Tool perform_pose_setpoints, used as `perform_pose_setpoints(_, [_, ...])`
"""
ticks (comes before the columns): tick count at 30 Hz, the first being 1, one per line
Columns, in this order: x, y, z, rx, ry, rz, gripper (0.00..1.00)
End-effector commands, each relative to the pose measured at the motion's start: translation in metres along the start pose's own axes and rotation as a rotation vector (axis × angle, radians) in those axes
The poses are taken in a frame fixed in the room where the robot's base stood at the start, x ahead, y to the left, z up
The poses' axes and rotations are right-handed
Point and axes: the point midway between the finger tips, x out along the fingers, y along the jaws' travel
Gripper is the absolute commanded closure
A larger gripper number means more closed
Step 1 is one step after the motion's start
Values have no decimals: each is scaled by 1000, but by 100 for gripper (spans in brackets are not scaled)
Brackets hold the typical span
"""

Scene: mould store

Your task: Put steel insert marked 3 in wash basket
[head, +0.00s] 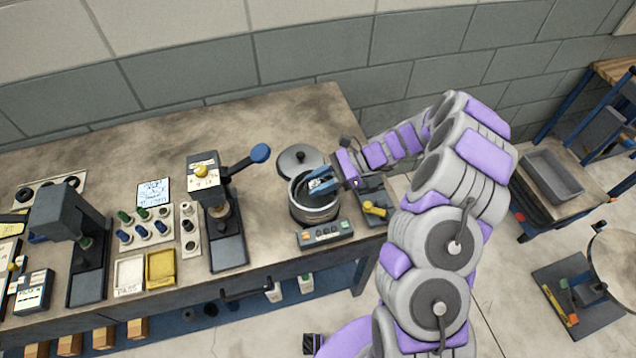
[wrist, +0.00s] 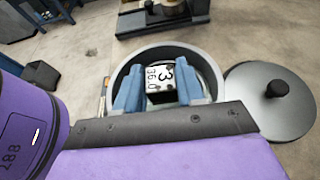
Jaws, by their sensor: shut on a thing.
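The steel insert (wrist: 160,77), a block with a white face marked 3 and smaller figures, is between the blue fingers of my gripper (wrist: 159,90) in the wrist view. My gripper is shut on it. In the head view my gripper (head: 320,184) is over the mouth of a round grey metal pot (head: 316,213) on the bench. The pot's rim (wrist: 166,48) surrounds the insert and fingertips in the wrist view. I cannot tell how deep the insert is, or whether it touches anything. I cannot make out a separate basket inside the pot; the fingers hide much of its inside.
A round lid (head: 299,158) with a dark knob lies beside the pot. A button box (head: 324,233) stands in front of it. A press with a blue-knobbed lever (head: 222,215) is to the left. A yellow-handled device (head: 376,208) is close on the right.

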Motion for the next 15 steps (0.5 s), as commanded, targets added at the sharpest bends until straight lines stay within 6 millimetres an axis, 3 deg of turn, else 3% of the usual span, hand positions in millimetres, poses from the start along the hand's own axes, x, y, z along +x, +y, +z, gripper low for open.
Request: perform_pose_setpoints(15, [2, 0, -6, -1, 0, -1, 100])
